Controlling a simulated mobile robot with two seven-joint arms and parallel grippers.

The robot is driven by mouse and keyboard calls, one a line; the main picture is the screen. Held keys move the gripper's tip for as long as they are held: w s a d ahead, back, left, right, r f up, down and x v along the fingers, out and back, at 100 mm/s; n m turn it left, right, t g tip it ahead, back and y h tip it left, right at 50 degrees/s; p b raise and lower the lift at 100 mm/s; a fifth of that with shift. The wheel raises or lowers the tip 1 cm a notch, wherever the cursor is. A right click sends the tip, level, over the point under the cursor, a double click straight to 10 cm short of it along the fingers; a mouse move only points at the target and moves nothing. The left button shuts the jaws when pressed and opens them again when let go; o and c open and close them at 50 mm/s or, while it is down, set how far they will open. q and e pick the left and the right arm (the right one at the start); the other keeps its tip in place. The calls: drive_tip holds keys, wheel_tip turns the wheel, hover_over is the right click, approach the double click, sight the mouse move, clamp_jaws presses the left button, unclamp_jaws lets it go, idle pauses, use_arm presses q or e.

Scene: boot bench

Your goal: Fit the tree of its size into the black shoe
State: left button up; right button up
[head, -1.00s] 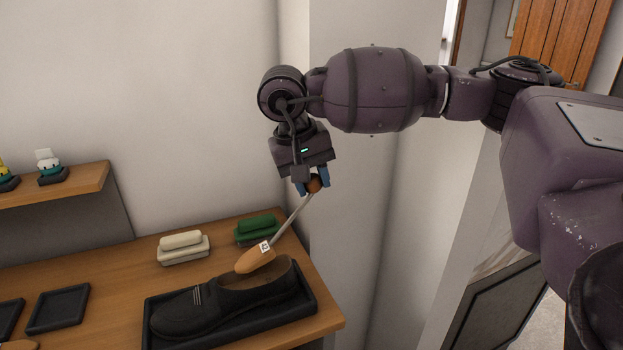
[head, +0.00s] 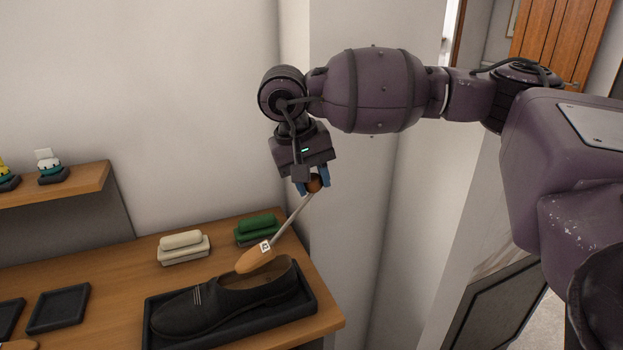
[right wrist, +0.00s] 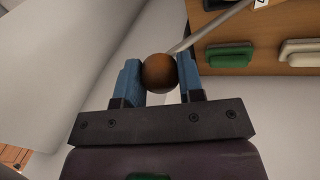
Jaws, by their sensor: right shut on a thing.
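The black shoe (head: 190,309) lies in a black tray (head: 237,331) near the front right of the bench, toe to the left, opening to the right. The shoe tree has a wooden toe piece (head: 254,262) with a white marked label, a metal rod (head: 291,222) and a brown ball knob (right wrist: 159,73). My right gripper (head: 313,183) is shut on the knob, its blue fingers on either side. The tree hangs tilted, its toe piece just above the shoe's opening; whether it touches the shoe I cannot tell. My left gripper is not in view.
A cream brush (head: 183,248) and a green brush (head: 256,230) stand behind the shoe. Empty black trays (head: 58,308) lie at the left. A wooden shelf (head: 70,186) with small items is at the far left. A wall stands close behind the bench.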

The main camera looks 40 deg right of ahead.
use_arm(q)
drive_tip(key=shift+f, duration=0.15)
use_arm(e)
drive_tip(key=shift+f, duration=0.2)
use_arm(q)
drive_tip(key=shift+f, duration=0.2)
use_arm(e)
drive_tip(key=shift+f, duration=0.35)
use_arm(q)
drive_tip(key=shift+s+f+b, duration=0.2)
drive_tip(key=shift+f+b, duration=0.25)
drive_tip(key=shift+b, duration=0.1)
use_arm(e)
drive_tip(key=shift+f, duration=0.7)
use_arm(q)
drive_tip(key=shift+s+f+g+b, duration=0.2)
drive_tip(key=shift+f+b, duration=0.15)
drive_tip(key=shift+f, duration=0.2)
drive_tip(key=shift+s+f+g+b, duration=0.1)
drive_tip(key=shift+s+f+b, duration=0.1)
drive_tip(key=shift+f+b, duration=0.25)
use_arm(e)
drive_tip(key=shift+f, duration=1.65)
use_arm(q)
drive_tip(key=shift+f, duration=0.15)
use_arm(e)
drive_tip(key=shift+f, duration=0.15)
